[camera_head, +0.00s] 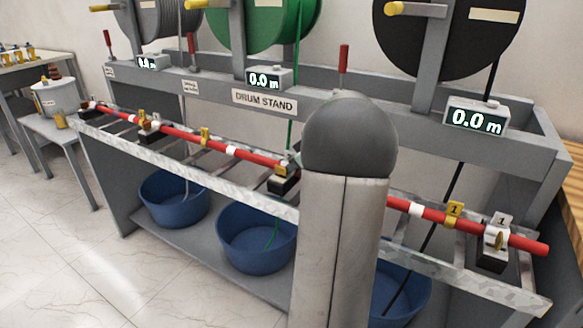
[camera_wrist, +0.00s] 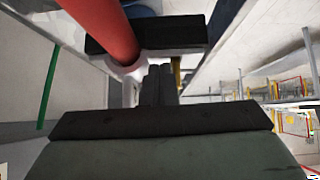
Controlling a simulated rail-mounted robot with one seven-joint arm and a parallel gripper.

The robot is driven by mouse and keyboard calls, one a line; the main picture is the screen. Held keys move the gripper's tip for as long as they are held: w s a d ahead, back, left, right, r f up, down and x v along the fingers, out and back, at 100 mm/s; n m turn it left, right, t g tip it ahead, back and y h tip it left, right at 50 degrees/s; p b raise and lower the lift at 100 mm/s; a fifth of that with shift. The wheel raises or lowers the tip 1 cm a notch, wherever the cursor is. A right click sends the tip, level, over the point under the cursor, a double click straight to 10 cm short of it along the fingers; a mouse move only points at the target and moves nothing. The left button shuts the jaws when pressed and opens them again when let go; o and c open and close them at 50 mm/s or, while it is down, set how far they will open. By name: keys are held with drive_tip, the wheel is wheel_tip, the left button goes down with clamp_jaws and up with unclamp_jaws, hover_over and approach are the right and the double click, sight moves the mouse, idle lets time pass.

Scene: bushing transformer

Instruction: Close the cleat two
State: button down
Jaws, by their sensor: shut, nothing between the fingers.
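A long red pole (camera_head: 420,208) lies along the front rail of the drum stand through several cleats with black bases. One cleat (camera_head: 284,179) sits just left of the big grey arm link, which partly hides it; I cannot read its number. The rightmost cleat (camera_head: 494,243) carries a tag reading 1. In the wrist view my gripper (camera_wrist: 158,72) has its dark fingers together, empty, close to a black cleat base (camera_wrist: 180,36) and the red pole (camera_wrist: 103,25). A yellow part (camera_wrist: 176,73) shows beside the fingertips. Whether they touch, and whether the cleat is closed, is unclear.
The drum stand (camera_head: 262,101) holds cable drums and several 0.0 m displays. Blue tubs (camera_head: 255,240) stand on its lower shelf. A green cable (camera_head: 291,120) hangs near the middle cleat. Tables with a white pot (camera_head: 58,97) are at left. The floor in front is clear.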

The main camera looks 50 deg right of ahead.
drive_tip(key=w+r+p+v, duration=0.1)
drive_tip(key=w+r+v, duration=0.1)
drive_tip(key=v, duration=1.1)
drive_tip(key=w+a+m+g+y+p, duration=0.2)
drive_tip(key=a+g+p, duration=0.45)
drive_tip(key=a, duration=1.85)
drive_tip(key=s+a+f+g+h+p, duration=0.2)
drive_tip(key=s+a+p, duration=0.7)
drive_tip(key=s+a, duration=0.5)
drive_tip(key=a+h, duration=0.1)
drive_tip(key=a, duration=0.2)
drive_tip(key=shift+a+h, duration=0.3)
drive_tip(key=shift+a, duration=0.05)
drive_tip(key=c, duration=2.1)
unclamp_jaws()
drive_tip(key=shift+s+m, duration=0.1)
drive_tip(key=shift+m, duration=0.2)
drive_tip(key=shift+c, duration=0.2)
